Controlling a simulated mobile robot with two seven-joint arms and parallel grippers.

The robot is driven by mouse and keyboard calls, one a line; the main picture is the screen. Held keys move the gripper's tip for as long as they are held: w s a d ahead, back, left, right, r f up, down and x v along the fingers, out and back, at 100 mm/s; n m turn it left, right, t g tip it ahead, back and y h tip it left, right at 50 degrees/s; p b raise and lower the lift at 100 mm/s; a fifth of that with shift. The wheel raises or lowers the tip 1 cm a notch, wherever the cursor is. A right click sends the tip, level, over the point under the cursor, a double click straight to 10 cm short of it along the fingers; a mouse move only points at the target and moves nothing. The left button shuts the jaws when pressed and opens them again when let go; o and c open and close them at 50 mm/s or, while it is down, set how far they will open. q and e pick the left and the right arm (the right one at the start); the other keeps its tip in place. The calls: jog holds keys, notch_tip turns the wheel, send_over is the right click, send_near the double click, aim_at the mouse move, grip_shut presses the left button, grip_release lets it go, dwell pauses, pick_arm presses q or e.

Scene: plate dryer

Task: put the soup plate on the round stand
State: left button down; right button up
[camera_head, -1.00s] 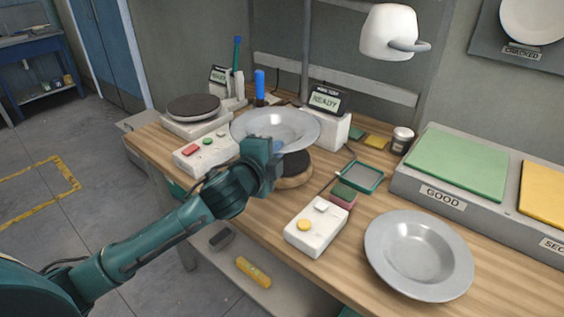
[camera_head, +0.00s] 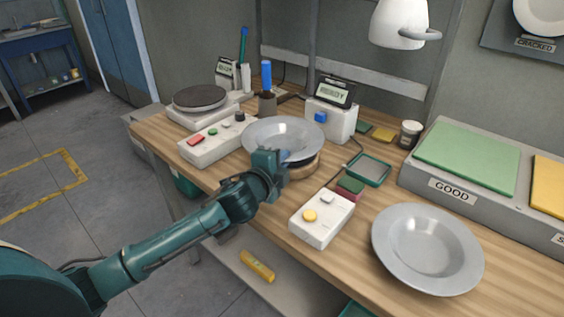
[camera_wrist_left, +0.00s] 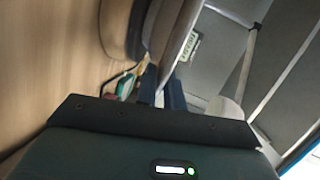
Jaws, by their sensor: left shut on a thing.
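A grey soup plate (camera_head: 285,132) is held near level at its near rim by my left gripper (camera_head: 274,168). My left gripper is shut on that rim, and its fingertips are partly hidden. The round stand (camera_head: 305,174), a wooden disc with a dark top, is directly under the plate and mostly hidden by it. In the left wrist view, the plate (camera_wrist_left: 178,40) shows edge-on close beside the stand (camera_wrist_left: 118,35); I cannot tell whether they touch. My right gripper is not in view.
A second grey plate (camera_head: 427,248) lies at the front right. A white box with a yellow button (camera_head: 321,219) stands between. A button panel (camera_head: 217,140) and a dark-topped round device (camera_head: 200,99) are at left. A display box (camera_head: 332,117) is behind the plate.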

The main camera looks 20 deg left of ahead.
pick_arm(q)
jog(key=shift+r, duration=0.1)
jog(key=c, duration=1.5)
grip_release()
jog(key=shift+f, duration=0.25)
jog(key=shift+r, duration=0.2)
jog(key=d+v, duration=0.1)
jog(key=v, duration=1.1)
jog(key=s+d+f+n+g, duration=0.1)
jog(key=s+f+n, duration=0.1)
jog(key=f, duration=0.2)
jog(key=s+d+f+n+g+h, duration=0.1)
jog(key=s+d+f+n, duration=0.1)
jog(key=f, duration=0.2)
jog(key=s+d+f+n+g+h, duration=0.1)
jog(key=s+d+f+n, duration=0.1)
jog(key=s+f, duration=0.1)
jog(key=shift+f, duration=0.65)
jog(key=s+d+f+n+g+h, duration=0.1)
jog(key=s+d+f+n, duration=0.2)
jog(key=s+f+n, duration=0.5)
jog(key=shift+s+g, duration=0.3)
jog(key=shift+s, duration=0.5)
